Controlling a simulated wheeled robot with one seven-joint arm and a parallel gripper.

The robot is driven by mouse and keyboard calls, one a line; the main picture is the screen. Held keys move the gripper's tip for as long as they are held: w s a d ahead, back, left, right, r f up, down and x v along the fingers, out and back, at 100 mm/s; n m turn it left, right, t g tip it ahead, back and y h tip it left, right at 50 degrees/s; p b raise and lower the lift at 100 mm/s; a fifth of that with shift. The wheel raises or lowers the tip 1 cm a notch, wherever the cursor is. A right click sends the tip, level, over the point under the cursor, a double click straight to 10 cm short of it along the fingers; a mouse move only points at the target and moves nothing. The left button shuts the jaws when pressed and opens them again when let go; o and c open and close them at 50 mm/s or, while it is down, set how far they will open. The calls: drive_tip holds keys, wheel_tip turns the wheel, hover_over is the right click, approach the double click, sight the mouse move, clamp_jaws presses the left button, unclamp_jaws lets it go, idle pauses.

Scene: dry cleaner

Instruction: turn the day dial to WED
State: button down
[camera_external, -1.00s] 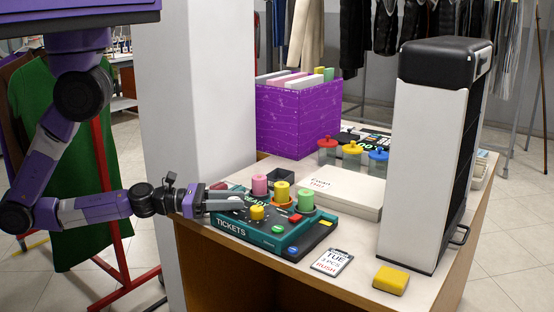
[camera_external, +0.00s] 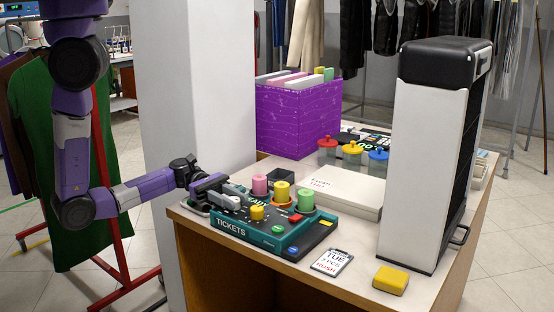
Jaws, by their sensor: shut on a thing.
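A dark teal ticket panel (camera_external: 262,240) marked TICKETS lies at the left front of the table. My gripper (camera_external: 232,200) is over the panel's left back part, shut on what I take to be the day dial. The fingers hide that dial, so its pointer and day marks cannot be read. A yellow knob (camera_external: 257,212) with small marks around it stands just right of the fingers. A ticket card (camera_external: 332,262) reading TUE, 3 PCS, RUSH lies to the right of the panel.
A white pillar (camera_external: 200,90) rises behind my wrist. A tall white-and-black unit (camera_external: 425,160) and a yellow block (camera_external: 390,280) are at the right.

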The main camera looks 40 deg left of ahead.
drive_tip(key=shift+f+m+g+p, duration=0.15)
drive_tip(key=shift+m+g+p, duration=0.2)
drive_tip(key=shift+g, duration=0.25)
drive_tip(key=c, duration=1.1)
unclamp_jaws()
drive_tip(key=shift+o, duration=0.2)
drive_tip(key=shift+a, duration=0.1)
drive_tip(key=a, duration=0.2)
drive_tip(key=w+a, duration=0.1)
drive_tip(key=a, duration=0.4)
drive_tip(key=shift+w+a, duration=0.2)
drive_tip(key=shift+w, duration=0.05)
